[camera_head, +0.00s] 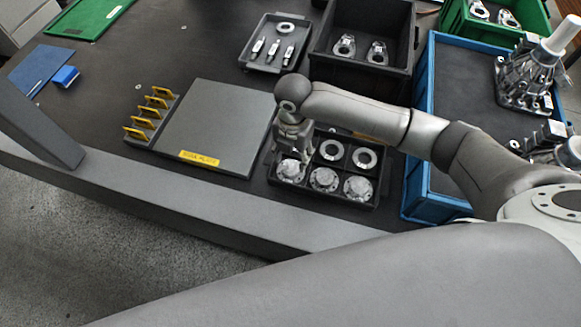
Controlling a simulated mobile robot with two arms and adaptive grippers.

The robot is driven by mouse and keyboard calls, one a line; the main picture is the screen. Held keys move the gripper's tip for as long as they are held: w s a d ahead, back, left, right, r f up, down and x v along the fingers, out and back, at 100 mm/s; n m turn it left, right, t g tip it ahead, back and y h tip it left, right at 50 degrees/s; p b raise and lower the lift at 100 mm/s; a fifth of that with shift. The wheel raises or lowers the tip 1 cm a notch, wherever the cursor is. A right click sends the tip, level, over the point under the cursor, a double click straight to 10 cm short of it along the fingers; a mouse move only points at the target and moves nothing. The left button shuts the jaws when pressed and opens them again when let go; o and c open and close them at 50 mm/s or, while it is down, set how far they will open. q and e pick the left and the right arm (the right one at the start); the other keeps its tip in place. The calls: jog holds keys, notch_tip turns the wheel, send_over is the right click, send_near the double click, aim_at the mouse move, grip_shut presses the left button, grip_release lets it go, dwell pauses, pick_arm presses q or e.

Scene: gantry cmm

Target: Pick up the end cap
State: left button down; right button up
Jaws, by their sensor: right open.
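Several silver round parts sit in a black divided tray (318,199). Its front row holds three domed caps: a left one (290,171), a middle one (324,179) and a right one (357,188). Which of them is the end cap of the task I cannot tell. My right gripper (291,156) reaches in from the right and points down, open, at the tray's left end, just over the left cap. Whether its fingers touch that cap is unclear. The gripper and wrist partly hide the back left compartment. My left gripper is out of view.
Two flat rings (331,150) (364,158) lie in the tray's back row. A grey plate (212,125) with a rack of yellow tags (146,113) is to the left. A blue crate (417,195) stands close on the right; a black bin (330,68) stands behind.

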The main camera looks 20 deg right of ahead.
aim_at(291, 167)
jog(key=f, duration=0.5)
jog(key=shift+a+p, duration=0.25)
jog(key=shift+p, duration=0.1)
jog(key=shift+w+f, duration=0.1)
jog(key=shift+f, duration=0.2)
jog(key=shift+c, duration=0.3)
jog(key=c, duration=0.5)
jog(key=shift+c, duration=1.1)
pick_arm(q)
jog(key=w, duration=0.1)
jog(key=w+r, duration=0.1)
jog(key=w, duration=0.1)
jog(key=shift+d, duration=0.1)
